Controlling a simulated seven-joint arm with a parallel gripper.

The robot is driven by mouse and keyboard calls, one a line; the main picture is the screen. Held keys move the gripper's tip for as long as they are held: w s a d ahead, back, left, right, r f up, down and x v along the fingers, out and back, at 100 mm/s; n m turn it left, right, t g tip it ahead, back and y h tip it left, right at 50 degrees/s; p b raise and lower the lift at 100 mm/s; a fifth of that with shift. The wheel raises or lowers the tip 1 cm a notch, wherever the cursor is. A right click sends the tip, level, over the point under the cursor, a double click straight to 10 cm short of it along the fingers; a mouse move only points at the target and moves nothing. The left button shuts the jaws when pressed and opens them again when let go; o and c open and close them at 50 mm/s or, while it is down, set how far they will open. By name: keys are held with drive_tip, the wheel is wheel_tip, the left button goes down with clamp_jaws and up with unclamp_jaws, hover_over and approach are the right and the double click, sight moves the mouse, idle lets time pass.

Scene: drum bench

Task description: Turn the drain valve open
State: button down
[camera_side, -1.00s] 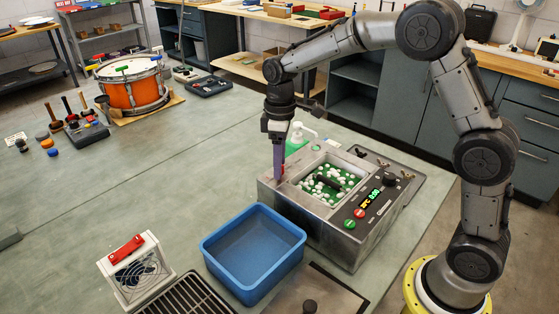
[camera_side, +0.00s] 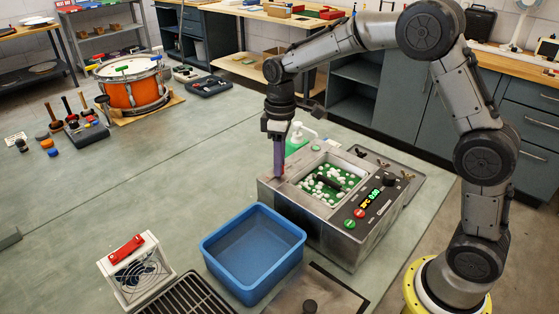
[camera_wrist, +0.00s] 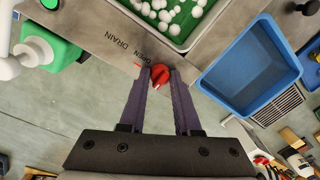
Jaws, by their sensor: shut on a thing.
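The drain valve's red knob (camera_wrist: 160,75) is on the edge of the metal tank, near the printed words DRAIN and OPEN in the wrist view. A light mark on the knob points down and slightly left in that view. My gripper (camera_wrist: 158,82) has its two purple fingers on either side of the knob, shut on it. In the side view my gripper (camera_side: 279,172) points straight down at the tank's left corner, and the fingers mostly hide the knob.
A blue bin (camera_side: 240,280) stands empty in front of the tank; it also shows in the wrist view (camera_wrist: 250,65). A green bottle with a white pump (camera_side: 298,135) stands behind my gripper. A small fan (camera_side: 140,275) and an orange drum (camera_side: 135,92) are farther left.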

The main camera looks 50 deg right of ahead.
drive_tip(key=m, duration=0.3)
drive_tip(key=shift+m, duration=0.4)
drive_tip(key=m, duration=0.4)
drive_tip(key=shift+s+r+m+t, duration=0.1)
drive_tip(key=shift+m+t, duration=0.2)
drive_tip(key=m, duration=0.4)
drive_tip(key=shift+m, duration=2.1)
drive_tip(key=c, duration=0.6)
unclamp_jaws()
